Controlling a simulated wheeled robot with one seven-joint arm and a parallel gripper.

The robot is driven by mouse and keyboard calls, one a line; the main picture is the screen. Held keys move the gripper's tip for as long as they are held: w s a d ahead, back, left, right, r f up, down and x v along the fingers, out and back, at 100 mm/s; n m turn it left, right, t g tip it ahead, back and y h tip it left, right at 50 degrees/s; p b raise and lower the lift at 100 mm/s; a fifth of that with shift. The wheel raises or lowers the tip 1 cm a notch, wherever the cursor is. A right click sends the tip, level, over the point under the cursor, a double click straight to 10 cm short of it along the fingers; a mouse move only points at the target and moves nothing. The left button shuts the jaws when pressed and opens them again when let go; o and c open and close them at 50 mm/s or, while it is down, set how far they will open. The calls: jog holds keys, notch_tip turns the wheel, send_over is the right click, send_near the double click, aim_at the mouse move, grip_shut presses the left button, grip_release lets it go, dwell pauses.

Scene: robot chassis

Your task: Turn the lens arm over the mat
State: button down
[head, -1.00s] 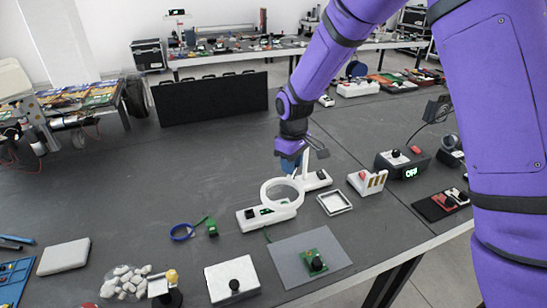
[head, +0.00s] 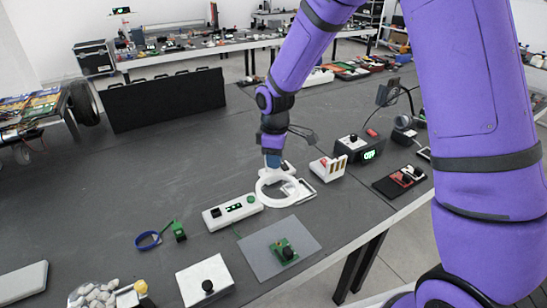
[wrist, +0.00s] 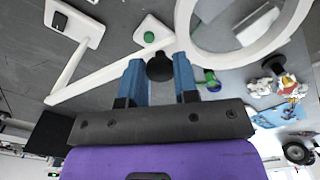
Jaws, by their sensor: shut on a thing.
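The lens arm's white ring (head: 277,188) stands in the head view just beyond the far edge of the grey mat (head: 262,262), not above it. A green circuit board (head: 284,250) with a black knob lies on the mat. In the wrist view the ring (wrist: 198,40) shows at upper right, joined to a thin white bar (wrist: 100,75). My gripper (head: 272,163) is at the ring's far side. Its blue fingers (wrist: 160,80) are closed around a small black knob (wrist: 160,67) of the lens arm. The arm's base is partly hidden by my gripper.
A white box with a green button (head: 233,211) stands left of the ring. A white tray (head: 306,194), a slotted white holder (head: 328,167) and a dark meter (head: 360,149) stand to the right. A white box with a black knob (head: 205,281) sits left of the mat.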

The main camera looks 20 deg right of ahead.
jog(key=c, duration=0.9)
grip_release()
jog(key=shift+d, duration=0.25)
jog(key=shift+o, duration=0.2)
notch_tip(320, 180, up, 11)
jog(key=shift+f, duration=0.15)
jog(key=s+d+r+m+t, duration=0.2)
jog(key=s+d+r+m, duration=0.5)
jog(key=s+r, duration=0.55)
jog(key=s+d+r+m+t, duration=0.1)
jog(key=s+d+m, duration=0.2)
jog(key=s, duration=0.5)
jog(key=s+d+r+m+t, duration=0.2)
jog(key=s+d+m, duration=0.1)
jog(key=s, duration=0.5)
jog(key=shift+s+r, duration=0.2)
jog(key=shift+s, duration=0.2)
